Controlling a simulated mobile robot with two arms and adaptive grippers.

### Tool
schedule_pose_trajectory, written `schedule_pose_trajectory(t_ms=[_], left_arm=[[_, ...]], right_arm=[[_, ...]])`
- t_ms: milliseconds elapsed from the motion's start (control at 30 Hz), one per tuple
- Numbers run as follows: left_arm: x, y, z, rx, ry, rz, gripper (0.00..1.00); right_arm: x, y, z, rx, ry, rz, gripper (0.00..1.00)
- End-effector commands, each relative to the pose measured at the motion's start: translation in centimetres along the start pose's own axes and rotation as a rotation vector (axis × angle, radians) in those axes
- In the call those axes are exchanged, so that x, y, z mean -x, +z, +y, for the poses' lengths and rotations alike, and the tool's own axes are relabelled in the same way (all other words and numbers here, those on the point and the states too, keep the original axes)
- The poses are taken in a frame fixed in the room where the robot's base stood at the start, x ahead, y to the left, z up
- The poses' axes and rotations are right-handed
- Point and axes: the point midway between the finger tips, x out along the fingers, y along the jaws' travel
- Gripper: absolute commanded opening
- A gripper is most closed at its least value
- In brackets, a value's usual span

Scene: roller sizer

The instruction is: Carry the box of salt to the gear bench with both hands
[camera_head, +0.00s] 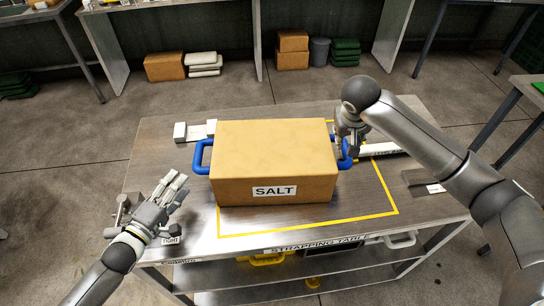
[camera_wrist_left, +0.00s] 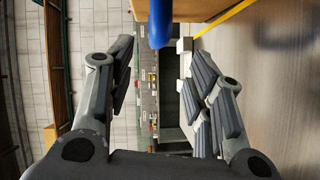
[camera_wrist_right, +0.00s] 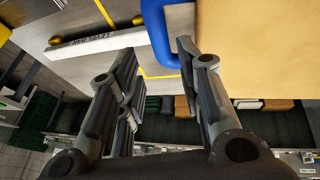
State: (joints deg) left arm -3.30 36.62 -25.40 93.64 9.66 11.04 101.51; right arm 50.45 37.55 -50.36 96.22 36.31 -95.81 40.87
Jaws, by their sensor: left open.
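The box of salt (camera_head: 272,160) is a tan box with a SALT label on its front face. It sits upright on the strapping table (camera_head: 160,150), with a blue handle on each side. My left gripper (camera_head: 178,190) is open and empty, left of the box and apart from the left handle (camera_head: 201,156). That handle shows ahead of its fingers in the left wrist view (camera_wrist_left: 158,25). My right gripper (camera_head: 350,140) is at the right handle (camera_head: 346,155). In the right wrist view its fingers are apart, with the blue handle (camera_wrist_right: 158,35) between or just beyond them. I cannot tell if they touch it.
A yellow outline (camera_head: 310,228) surrounds the box on the tabletop. Benches stand at the back, with cartons (camera_head: 165,67) on the floor below. Open floor lies between.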

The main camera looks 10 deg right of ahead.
Motion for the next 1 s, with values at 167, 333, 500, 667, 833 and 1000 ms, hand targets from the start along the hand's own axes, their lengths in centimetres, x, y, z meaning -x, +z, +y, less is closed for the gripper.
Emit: schedule_pose_trajectory(t_ms=[167,333,500,667,833,1000], left_arm=[[-0.1,0.0,0.0,-0.001,0.000,0.000,0.48],[-1.5,0.0,0.0,-0.001,0.001,0.001,0.48],[-4.4,0.0,0.1,-0.001,0.003,0.001,0.48],[-7.3,0.0,0.1,-0.001,0.001,0.001,0.48],[-9.6,0.0,0.1,-0.001,0.001,0.001,0.48],[-10.7,0.0,0.0,-0.001,-0.001,0.000,0.48]], right_arm=[[-0.1,0.0,0.0,0.000,0.000,0.000,0.34],[-1.5,0.1,0.0,0.000,0.001,-0.003,0.34],[-4.4,0.1,0.0,-0.001,0.000,-0.004,0.34],[-7.3,0.1,0.0,0.000,0.001,-0.003,0.34],[-9.6,0.0,-0.1,0.000,0.000,-0.002,0.34],[-10.6,0.0,0.0,0.000,0.000,0.000,0.34]])
